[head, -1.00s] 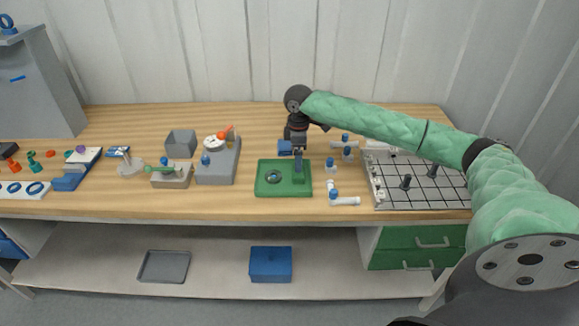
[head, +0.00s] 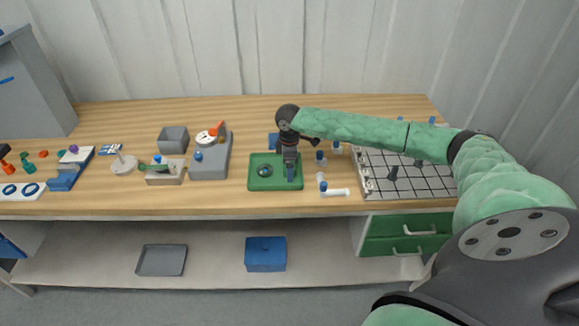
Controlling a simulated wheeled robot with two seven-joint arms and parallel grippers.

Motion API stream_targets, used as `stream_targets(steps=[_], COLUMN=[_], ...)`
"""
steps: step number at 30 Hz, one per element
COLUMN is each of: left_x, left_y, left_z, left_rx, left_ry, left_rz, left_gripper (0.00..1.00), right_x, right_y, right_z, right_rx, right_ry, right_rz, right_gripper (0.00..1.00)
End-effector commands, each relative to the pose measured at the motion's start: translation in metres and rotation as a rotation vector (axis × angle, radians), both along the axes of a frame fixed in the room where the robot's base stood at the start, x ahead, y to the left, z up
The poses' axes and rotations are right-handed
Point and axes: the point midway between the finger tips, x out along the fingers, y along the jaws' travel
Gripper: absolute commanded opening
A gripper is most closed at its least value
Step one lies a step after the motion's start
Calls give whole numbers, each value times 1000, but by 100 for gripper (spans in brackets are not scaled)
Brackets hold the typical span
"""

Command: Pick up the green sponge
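A green tray (head: 256,183) lies on the wooden bench near its front edge, with a round dark piece (head: 265,170) in its left half. My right gripper (head: 290,176) points down over the right half of the tray, its fingers at or very near the tray surface. I cannot make out the green sponge apart from the green tray; the gripper covers that spot. Whether the fingers are open or shut on something is too small to tell. My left gripper is not in view.
Small white fittings with blue caps (head: 335,192) lie right of the tray, beside a gridded plate (head: 430,178) with dark knobs. A grey block with a dial (head: 210,165) stands to the left. A blue box (head: 265,254) and grey tray (head: 163,260) sit on the lower shelf.

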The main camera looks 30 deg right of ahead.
Motion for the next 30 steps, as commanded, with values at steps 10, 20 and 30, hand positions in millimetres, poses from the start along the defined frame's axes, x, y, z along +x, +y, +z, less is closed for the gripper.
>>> stream_targets(steps=[10,20,30], left_x=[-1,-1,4], left_y=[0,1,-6], left_z=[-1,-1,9], left_rx=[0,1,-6], left_ry=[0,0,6], left_rz=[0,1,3], left_gripper=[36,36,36], right_x=[0,0,1], right_y=[0,0,0], right_z=[-2,-1,10], right_rx=[-1,-1,0], right_ry=[-1,-1,-4], right_rz=[0,0,0], right_gripper=[73,41,41])
